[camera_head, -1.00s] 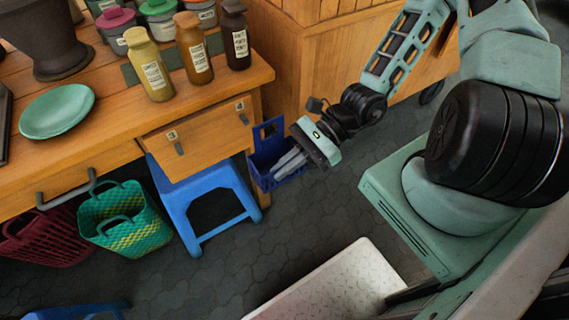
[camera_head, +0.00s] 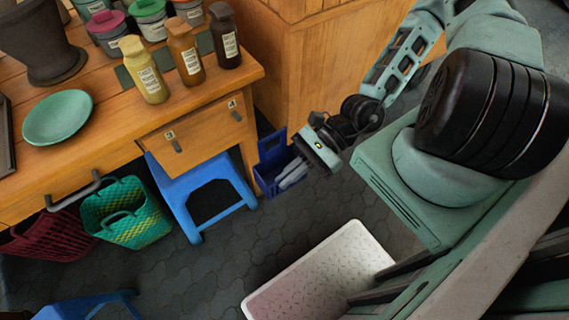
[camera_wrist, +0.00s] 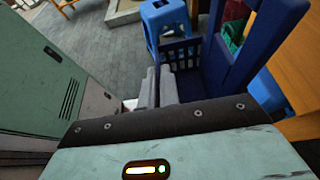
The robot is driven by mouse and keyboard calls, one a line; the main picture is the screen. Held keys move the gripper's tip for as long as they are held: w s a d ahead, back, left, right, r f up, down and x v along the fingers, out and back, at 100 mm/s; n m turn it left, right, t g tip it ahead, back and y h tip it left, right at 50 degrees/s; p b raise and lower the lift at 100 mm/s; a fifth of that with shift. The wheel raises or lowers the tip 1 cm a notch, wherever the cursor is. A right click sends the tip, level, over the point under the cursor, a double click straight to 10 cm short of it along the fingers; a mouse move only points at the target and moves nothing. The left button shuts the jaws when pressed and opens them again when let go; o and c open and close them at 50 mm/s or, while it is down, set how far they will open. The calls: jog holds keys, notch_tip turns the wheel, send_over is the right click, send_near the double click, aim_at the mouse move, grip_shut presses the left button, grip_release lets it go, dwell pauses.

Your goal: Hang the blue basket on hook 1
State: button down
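The blue basket (camera_head: 266,178) is an open crate with a tall back panel that has a slot in it. It hangs in the air to the right of the table's corner, above the dark floor. In the wrist view the basket (camera_wrist: 232,70) fills the space right of the fingers, large and close. My gripper (camera_head: 291,178) has its grey fingers at the basket's right side. In the wrist view the fingers (camera_wrist: 158,88) stand close together against its near wall; the grip itself is partly hidden. I see no hook marked 1.
A wooden cabinet (camera_head: 300,70) stands behind. A white tray (camera_head: 325,270) is in front.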

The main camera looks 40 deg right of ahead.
jog(key=s+p, duration=0.5)
jog(key=shift+s, duration=0.25)
dwell(0.4)
dwell(0.5)
